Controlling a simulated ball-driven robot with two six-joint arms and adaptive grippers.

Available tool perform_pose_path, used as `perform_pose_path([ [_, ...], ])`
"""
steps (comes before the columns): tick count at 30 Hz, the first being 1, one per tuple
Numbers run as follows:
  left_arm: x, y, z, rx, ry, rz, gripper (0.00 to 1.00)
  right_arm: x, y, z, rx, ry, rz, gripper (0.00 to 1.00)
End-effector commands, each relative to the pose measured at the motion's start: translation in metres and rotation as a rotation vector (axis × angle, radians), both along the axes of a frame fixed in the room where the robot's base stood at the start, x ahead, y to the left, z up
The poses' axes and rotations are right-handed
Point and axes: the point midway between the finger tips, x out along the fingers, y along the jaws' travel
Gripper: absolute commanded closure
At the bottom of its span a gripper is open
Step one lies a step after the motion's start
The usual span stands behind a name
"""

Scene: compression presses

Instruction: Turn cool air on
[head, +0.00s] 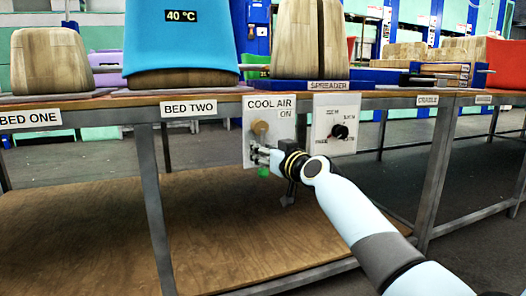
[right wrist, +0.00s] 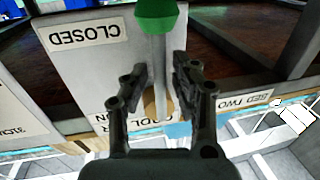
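The cool air panel (head: 281,105), a white plate labelled COOL AIR and ON, hangs from the table's front rail. Its lever has a brass-coloured hub (head: 260,127) and a green end (head: 263,171) pointing down. In the right wrist view, which is upside down, the grey lever bar (right wrist: 159,60) runs to the green end (right wrist: 157,14) beside a CLOSED label (right wrist: 84,33). My right gripper (head: 262,154) is at the lever. Its fingers (right wrist: 160,80) stand on either side of the bar with gaps, so it looks open around it. My left gripper is not in view.
A spreader panel (head: 335,125) with a black knob (head: 339,131) hangs just right. The table edge (head: 200,98) runs above, with a blue cover (head: 180,45) reading 40 °C on bed two. A table leg (head: 153,200) stands left; the lower wooden shelf (head: 90,225) is bare.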

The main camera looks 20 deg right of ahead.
Motion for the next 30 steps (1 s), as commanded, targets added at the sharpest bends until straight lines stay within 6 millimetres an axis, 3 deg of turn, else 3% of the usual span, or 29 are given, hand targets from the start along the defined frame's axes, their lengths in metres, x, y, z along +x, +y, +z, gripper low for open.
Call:
perform_pose_path([
  [1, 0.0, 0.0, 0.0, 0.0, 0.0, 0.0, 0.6, -0.0001, 0.0, -0.0001, 0.0, 0.0, 0.0, 0.81],
  [6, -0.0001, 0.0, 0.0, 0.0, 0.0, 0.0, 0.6, -0.0002, 0.0, -0.0002, 0.0, 0.0, 0.0, 1.0],
  [30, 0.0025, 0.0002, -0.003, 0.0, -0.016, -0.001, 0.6, -0.0005, -0.004, -0.0022, -0.074, 0.0, 0.001, 1.0],
])
